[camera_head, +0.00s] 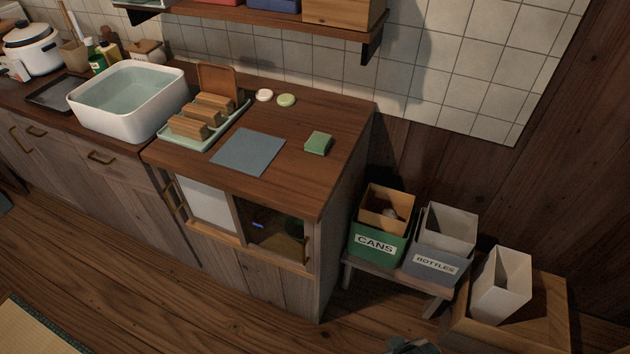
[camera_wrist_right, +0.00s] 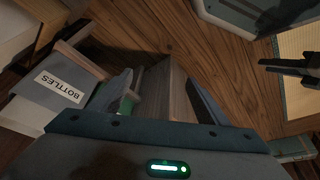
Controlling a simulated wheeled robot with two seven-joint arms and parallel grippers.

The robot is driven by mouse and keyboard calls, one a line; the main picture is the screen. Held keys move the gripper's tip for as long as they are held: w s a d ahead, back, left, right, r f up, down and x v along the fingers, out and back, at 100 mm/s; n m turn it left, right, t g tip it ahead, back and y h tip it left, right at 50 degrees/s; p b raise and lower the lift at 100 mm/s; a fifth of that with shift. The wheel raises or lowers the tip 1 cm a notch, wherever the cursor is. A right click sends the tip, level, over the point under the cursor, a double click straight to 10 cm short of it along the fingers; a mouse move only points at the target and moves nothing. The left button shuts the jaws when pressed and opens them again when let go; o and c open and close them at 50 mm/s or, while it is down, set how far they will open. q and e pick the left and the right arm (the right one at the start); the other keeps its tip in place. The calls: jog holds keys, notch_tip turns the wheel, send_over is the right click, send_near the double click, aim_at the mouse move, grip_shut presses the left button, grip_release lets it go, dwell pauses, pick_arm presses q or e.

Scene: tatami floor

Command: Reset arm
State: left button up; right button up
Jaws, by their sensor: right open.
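My right gripper (camera_head: 412,346) shows only as a small dark piece at the bottom edge of the head view. In the right wrist view the right gripper (camera_wrist_right: 160,82) is open, with its two fingers apart and nothing seen held between them. It is over the floor in front of the bins and cabinet. My left gripper is not seen in the head view.
A green CANS bin (camera_head: 377,243) and grey BOTTLES bin (camera_head: 436,258) stand on a low bench right of the cabinet (camera_head: 282,275). A white bin (camera_head: 500,285) stands beside them. The counter holds a basin (camera_head: 128,122) and green sponge (camera_head: 318,143). Floor in front is clear.

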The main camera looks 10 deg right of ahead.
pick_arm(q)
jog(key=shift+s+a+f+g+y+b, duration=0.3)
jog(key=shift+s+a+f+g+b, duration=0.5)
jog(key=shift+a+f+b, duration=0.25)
pick_arm(e)
notch_tip(320, 180, down, 25)
jog(key=s+a+t, duration=0.1)
jog(key=s+a, duration=0.1)
jog(key=shift+s+y, duration=0.15)
jog(key=shift+y, duration=0.15)
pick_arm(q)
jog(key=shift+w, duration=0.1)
